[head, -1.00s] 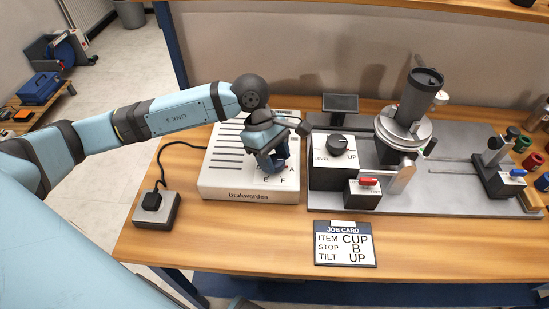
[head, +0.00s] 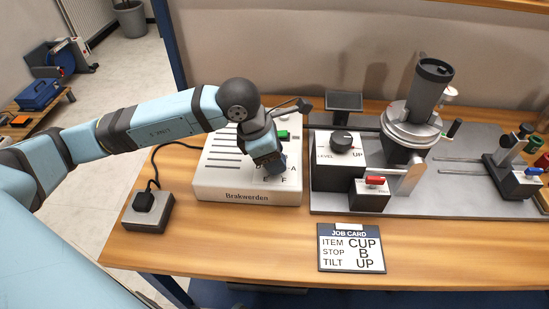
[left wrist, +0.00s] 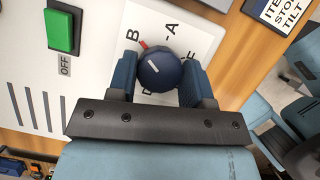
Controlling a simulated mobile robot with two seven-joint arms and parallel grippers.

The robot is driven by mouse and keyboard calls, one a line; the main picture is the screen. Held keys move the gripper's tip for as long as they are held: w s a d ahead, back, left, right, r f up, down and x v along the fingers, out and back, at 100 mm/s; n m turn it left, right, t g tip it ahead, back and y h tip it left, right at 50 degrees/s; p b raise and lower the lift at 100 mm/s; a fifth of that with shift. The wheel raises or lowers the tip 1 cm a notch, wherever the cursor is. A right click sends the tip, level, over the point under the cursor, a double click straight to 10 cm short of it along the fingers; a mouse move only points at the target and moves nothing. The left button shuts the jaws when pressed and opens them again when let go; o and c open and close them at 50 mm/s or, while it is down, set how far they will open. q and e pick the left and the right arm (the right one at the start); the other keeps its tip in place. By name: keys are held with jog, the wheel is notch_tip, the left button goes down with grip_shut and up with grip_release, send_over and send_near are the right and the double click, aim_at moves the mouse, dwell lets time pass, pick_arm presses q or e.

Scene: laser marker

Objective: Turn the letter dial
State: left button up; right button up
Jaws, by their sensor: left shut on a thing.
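The letter dial (left wrist: 160,70) is a round dark-blue knob with a white line, on a white plate marked with letters. A red mark beside the knob points up-left, close to the letter B (left wrist: 133,36); A is to its right. Other letters are partly hidden by the knob and fingers. My left gripper (left wrist: 159,80) is shut on the dial, with one blue finger on each side. In the head view, my left gripper (head: 270,168) reaches down onto the white Brakwerden box (head: 215,180) and hides the dial. My right gripper is not in view.
A green button (head: 282,134) marked OFF sits on the box behind the gripper. The fixture (head: 335,175) with a LEVEL knob, red lever and dark cup (head: 430,90) stands to the right. The job card (head: 351,248) reads CUP, B, UP.

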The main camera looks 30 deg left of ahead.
pick_arm(q)
jog(key=shift+n, duration=0.5)
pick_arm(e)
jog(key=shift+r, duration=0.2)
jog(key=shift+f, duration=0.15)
pick_arm(q)
jog(key=o, duration=0.9)
jog(key=shift+r, duration=0.15)
jog(key=p+v, duration=0.1)
jog(key=v, duration=1.2)
jog(key=shift+s+r, duration=0.2)
jog(key=shift+r, duration=0.1)
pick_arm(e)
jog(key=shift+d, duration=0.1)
pick_arm(q)
jog(key=shift+d+r, duration=0.1)
notch_tip(320, 180, up, 7)
jog(key=p, duration=0.4)
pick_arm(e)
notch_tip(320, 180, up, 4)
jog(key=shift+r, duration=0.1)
